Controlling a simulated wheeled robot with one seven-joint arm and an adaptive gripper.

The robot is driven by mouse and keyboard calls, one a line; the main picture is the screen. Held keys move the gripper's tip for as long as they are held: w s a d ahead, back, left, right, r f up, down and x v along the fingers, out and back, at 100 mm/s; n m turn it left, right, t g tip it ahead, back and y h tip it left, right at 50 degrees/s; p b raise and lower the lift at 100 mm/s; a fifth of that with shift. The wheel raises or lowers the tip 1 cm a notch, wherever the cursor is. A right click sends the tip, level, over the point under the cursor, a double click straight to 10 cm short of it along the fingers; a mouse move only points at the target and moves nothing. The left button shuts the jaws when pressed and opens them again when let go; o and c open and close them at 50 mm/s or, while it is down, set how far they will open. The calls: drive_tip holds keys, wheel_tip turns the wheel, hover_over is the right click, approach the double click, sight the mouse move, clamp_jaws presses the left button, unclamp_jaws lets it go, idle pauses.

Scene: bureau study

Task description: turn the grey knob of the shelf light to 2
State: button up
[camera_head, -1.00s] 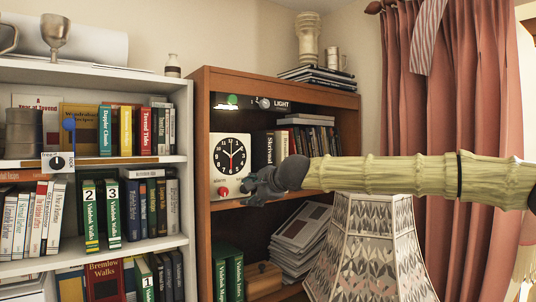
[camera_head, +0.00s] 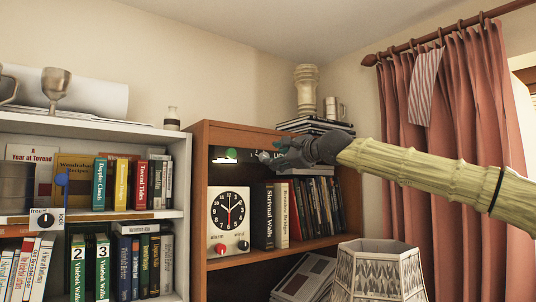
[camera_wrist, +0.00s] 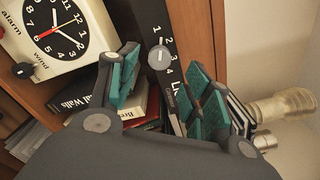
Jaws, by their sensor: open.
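The grey knob (camera_wrist: 159,57) of the shelf light sits on a black panel (camera_wrist: 148,18) with white numerals around it in the wrist view. I cannot tell clearly which numeral its pointer faces. In the head view the knob (camera_head: 264,156) shows small under the top of the brown bookcase, just left of my gripper. My gripper (camera_wrist: 163,62) is open and empty, its teal-padded fingers apart, with the knob showing between them and beyond the tips. Whether a finger touches the panel cannot be told. In the head view my gripper (camera_head: 287,150) covers the panel's lettering.
A white clock (camera_head: 229,221) with red and black knobs stands on the shelf below the panel. Books (camera_head: 310,212) stand right of it. Black folders (camera_head: 315,123) and a pale vase (camera_head: 306,91) are on top of the brown bookcase (camera_head: 226,134). A lampshade (camera_head: 380,272) stands in front.

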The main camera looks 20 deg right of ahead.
sight(269, 156)
drive_tip(key=shift+p+x, duration=0.65)
drive_tip(key=shift+x, duration=1.7)
drive_tip(key=c, duration=1)
